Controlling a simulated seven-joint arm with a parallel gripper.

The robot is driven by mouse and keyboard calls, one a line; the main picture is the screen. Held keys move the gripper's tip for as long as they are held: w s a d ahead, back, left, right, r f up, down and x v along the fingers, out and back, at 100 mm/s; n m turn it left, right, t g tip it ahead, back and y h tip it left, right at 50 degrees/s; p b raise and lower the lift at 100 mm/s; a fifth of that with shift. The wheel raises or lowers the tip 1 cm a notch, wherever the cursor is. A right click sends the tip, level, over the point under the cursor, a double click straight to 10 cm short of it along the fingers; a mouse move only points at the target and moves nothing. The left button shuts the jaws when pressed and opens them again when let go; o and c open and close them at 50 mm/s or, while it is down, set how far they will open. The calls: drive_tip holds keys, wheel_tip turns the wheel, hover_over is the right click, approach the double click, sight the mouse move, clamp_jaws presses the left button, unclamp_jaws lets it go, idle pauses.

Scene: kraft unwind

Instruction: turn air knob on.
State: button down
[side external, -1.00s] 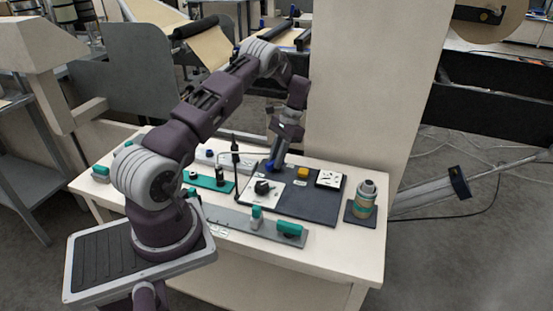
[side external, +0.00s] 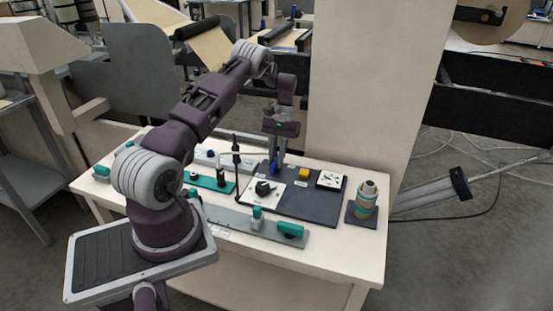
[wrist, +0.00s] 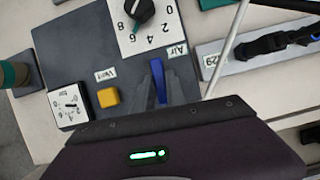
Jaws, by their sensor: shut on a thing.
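The air knob (wrist: 157,72) is a narrow blue knob next to a tag reading "Air" on the dark panel (wrist: 75,45). In the wrist view my gripper (wrist: 162,88) has its grey fingers closed around the knob, one on each side. In the side external view my gripper (side external: 276,167) points down at the back left of the panel (side external: 310,205), and only a bit of blue shows at its fingertips. The fingers hide part of the knob and its base.
Close by are a black dial knob (wrist: 140,9) on a numbered white plate, a yellow button (wrist: 108,97) tagged "Vent", and a white gauge (wrist: 68,106). A thin pale rod (wrist: 228,45) and a strip with black parts (wrist: 270,42) lie right. A can (side external: 366,197) stands right of the panel.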

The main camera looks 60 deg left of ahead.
drive_tip(key=shift+w, duration=0.1)
drive_tip(key=c, duration=1.4)
unclamp_jaws()
drive_tip(key=shift+o, duration=0.2)
drive_tip(key=v, duration=0.7)
drive_tip(key=shift+r, duration=0.1)
